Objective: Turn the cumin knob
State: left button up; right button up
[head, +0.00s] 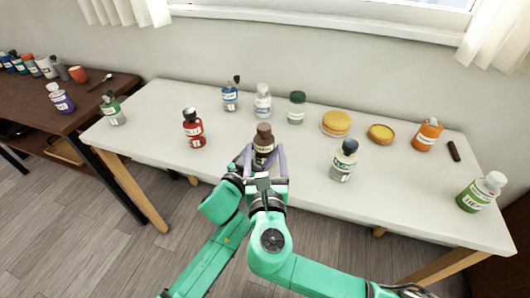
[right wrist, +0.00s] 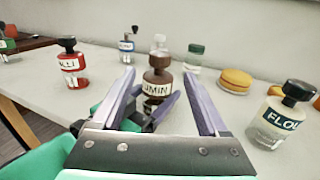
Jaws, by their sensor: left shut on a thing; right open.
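The brown cumin bottle (head: 263,145) stands near the front edge of the white table, with its dark brown knob (head: 264,128) on top. In the right wrist view the bottle (right wrist: 157,84) reads "UMIN", and its knob (right wrist: 160,61) is uncovered. My left gripper (right wrist: 153,107) is shut on the lower part of the bottle; its fingers are partly hidden behind my right gripper. My right gripper (head: 265,148) is open, pointing at the bottle from the front. Its purple fingers spread to either side of it, apart from the knob.
A red salt bottle (head: 193,128) stands to the left and a flour bottle (head: 344,160) to the right. Several bottles, including a green-capped one (head: 297,107), and yellow round items (head: 337,123) stand behind. A brown table (head: 100,90) is at the far left.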

jog(key=n+g+y, duration=0.4)
jog(key=n+y, duration=0.3)
jog(key=y, duration=0.3)
send_near(259, 124)
jog(key=x, duration=1.1)
jog(key=shift+w+f, duration=0.3)
jog(key=shift+w, duration=0.1)
grip_shut()
jog(key=shift+r, duration=0.1)
